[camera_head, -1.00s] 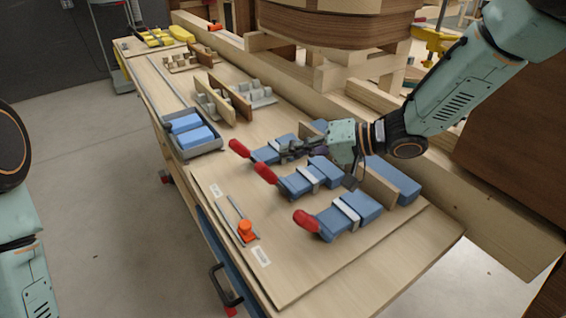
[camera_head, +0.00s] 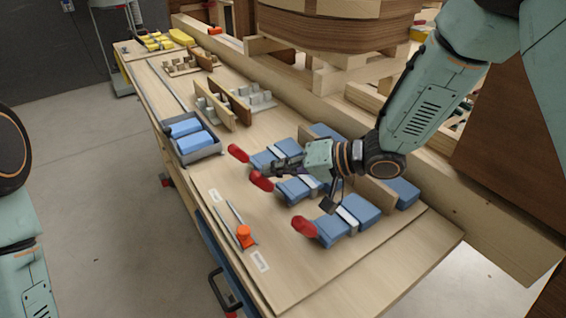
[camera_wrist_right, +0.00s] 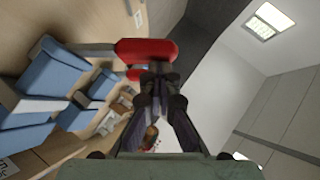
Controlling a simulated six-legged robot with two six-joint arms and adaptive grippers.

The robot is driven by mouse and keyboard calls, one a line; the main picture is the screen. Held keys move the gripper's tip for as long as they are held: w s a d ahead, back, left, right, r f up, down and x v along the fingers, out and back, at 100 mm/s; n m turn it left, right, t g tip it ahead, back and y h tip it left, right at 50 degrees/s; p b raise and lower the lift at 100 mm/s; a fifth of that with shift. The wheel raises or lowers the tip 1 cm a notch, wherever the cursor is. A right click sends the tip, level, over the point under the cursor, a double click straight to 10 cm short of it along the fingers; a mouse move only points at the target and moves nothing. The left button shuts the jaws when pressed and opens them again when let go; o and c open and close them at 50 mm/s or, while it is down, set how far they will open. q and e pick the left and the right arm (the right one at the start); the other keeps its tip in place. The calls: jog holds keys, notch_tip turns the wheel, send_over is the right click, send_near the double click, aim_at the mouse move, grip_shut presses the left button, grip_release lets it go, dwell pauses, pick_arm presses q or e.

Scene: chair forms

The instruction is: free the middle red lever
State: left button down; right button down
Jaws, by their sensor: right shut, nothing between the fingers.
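Three red levers on blue clamp blocks stand in a row on the wooden board. The middle red lever (camera_head: 261,181) sticks out from its blue block (camera_head: 294,189). The far lever (camera_head: 238,153) and the near lever (camera_head: 304,226) are on either side. My right gripper (camera_head: 271,171) is shut and empty, its fingertips close beside the middle lever. In the right wrist view the fingertips (camera_wrist_right: 160,75) lie just below a large red lever (camera_wrist_right: 146,50), apparently the middle one; I cannot tell if they touch. My left gripper is out of view.
A grey tray with blue blocks (camera_head: 217,148) sits at the board's left edge. An orange knob (camera_head: 244,235) stands on a slotted metal strip. Wooden uprights (camera_head: 236,106) stand farther back. A thick wooden beam (camera_head: 480,228) runs along the right side.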

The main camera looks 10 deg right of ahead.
jog(key=shift+s+a+f, duration=0.15)
jog(key=shift+s+f, duration=0.3)
jog(key=shift+s, duration=0.05)
jog(key=w+v, duration=0.1)
jog(key=v, duration=1.1)
jog(key=shift+r, duration=0.4)
